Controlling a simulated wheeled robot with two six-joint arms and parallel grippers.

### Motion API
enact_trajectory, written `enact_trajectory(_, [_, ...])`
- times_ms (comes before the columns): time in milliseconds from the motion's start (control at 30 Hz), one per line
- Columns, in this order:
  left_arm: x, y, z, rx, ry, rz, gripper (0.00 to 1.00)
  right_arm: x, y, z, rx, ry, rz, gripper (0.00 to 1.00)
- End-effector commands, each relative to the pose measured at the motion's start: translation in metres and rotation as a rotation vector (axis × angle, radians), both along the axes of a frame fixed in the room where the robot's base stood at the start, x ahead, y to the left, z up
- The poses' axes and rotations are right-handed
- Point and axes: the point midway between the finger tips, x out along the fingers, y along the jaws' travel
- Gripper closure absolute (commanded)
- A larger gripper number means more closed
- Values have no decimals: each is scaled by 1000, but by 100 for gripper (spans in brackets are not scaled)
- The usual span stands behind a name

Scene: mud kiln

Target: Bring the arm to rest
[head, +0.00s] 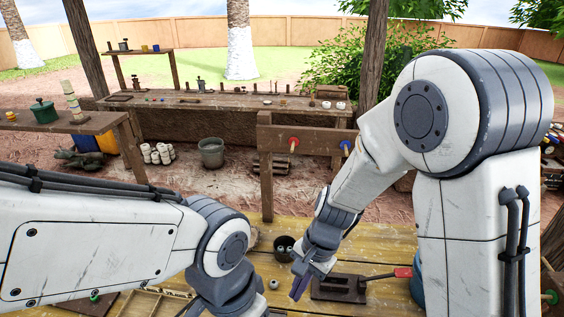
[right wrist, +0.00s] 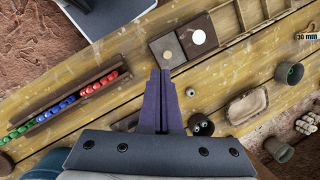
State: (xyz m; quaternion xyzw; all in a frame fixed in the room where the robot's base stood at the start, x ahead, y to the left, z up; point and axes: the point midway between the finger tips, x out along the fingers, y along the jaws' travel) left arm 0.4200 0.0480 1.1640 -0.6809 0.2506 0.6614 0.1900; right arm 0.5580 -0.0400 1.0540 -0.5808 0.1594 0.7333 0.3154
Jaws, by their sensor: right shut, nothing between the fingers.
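My right arm reaches down from the right in the head view. Its right gripper (head: 300,289) hangs low over the yellow plank table (head: 385,236), left of a dark slotted block. In the right wrist view the purple fingers of this gripper (right wrist: 166,78) are together with nothing between them.
A dark pot (head: 284,248) stands just behind the right gripper. The dark slotted block (head: 340,288) and a red-handled tool (head: 403,272) lie to its right. The right wrist view shows a rack of coloured beads (right wrist: 60,107). A workbench (head: 215,100) stands farther back.

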Motion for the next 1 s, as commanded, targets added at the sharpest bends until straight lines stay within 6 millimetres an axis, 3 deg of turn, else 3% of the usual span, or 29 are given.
enact_trajectory(100, [0, 0, -9, 0, 0, 0, 31, -42, 16, 36, 2, -111, 379, 100])
enact_trajectory(200, [0, 0, -13, 0, 0, -1, 31, -76, 17, 59, -10, -190, 680, 100])
enact_trajectory(300, [0, 0, -17, 0, 0, -1, 31, -104, 11, 74, -31, -259, 938, 100])
enact_trajectory(433, [0, 0, -19, 0, 0, -1, 31, -127, 0, 85, -58, -321, 1172, 100])
enact_trajectory(600, [0, 0, -20, 0, 0, -1, 31, -138, -7, 90, -78, -353, 1299, 100])
enact_trajectory(1000, [0, 0, -20, 0, 0, -1, 31, -138, -8, 90, -78, -353, 1302, 100])
